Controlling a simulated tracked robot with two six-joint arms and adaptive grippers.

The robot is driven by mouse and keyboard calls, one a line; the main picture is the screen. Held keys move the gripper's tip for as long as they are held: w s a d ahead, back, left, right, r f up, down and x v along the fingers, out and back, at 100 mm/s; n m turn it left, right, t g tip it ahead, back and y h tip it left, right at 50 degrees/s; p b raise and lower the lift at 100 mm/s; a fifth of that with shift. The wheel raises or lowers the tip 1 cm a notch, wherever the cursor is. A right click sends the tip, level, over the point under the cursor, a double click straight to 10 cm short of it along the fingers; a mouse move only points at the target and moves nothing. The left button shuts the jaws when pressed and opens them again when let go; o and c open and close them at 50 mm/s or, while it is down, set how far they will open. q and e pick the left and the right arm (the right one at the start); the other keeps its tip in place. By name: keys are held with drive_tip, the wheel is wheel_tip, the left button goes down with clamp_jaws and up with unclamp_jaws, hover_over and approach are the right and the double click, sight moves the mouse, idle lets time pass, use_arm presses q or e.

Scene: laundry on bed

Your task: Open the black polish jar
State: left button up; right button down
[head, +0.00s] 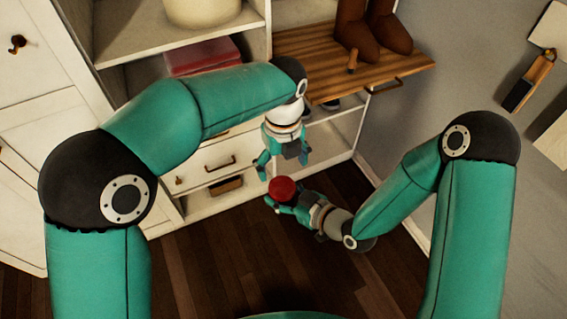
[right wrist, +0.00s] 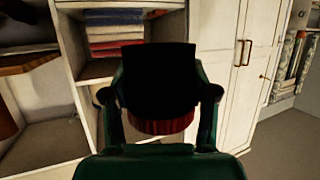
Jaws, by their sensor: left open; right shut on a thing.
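The polish jar shows as a round red top (head: 282,188) in the head view, facing up. My right gripper (head: 284,198) is shut on the jar and holds it above the floor. In the right wrist view, a red ribbed rim (right wrist: 160,126) shows between the fingers. A dark block covers much of the view above it; I cannot tell whether it is the jar's body. My left gripper (head: 283,160) is open and empty, pointing down a little above the red top, apart from it.
A white shelf unit with drawers (head: 216,162) stands behind my grippers. A wooden board (head: 310,50) juts out at the upper right, bearing brown boots (head: 372,32). Red folded cloth (head: 203,55) lies on a shelf. The dark wood floor (head: 240,262) below is clear.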

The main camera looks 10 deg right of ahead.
sight(282, 186)
use_arm(q)
wheel_tip(282, 186, down, 7)
drive_tip(key=shift+a+f, duration=0.1)
drive_tip(key=shift+f, duration=0.1)
idle(0.3)
